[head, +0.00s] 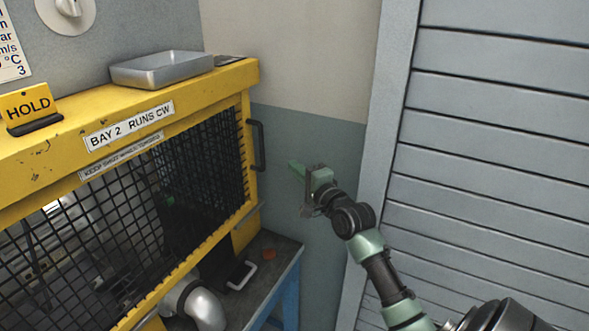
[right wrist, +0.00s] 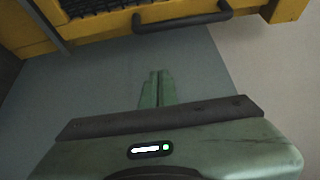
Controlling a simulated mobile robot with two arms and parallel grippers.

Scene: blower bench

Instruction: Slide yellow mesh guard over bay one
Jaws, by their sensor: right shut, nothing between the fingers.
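The yellow-framed black mesh guard (head: 205,165) spans the front of the yellow bench housing, under a label reading "BAY 2 RUNS CW" (head: 129,125). No bay one label shows. A dark bar handle (head: 257,145) stands at the guard's right end; a dark handle also shows at the top of the right wrist view (right wrist: 185,20). My right gripper (head: 293,166) is shut and empty, to the right of the handle and apart from it. In the right wrist view its green fingers (right wrist: 159,76) are together, below the handle. My left gripper is out of view.
A metal tray (head: 161,70) and a yellow HOLD sign (head: 28,108) sit on the housing top. A silver pipe (head: 203,306) and a pale-framed dark item (head: 241,275) are below the guard. A grey slatted shutter (head: 490,150) stands at right. Free space surrounds my gripper.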

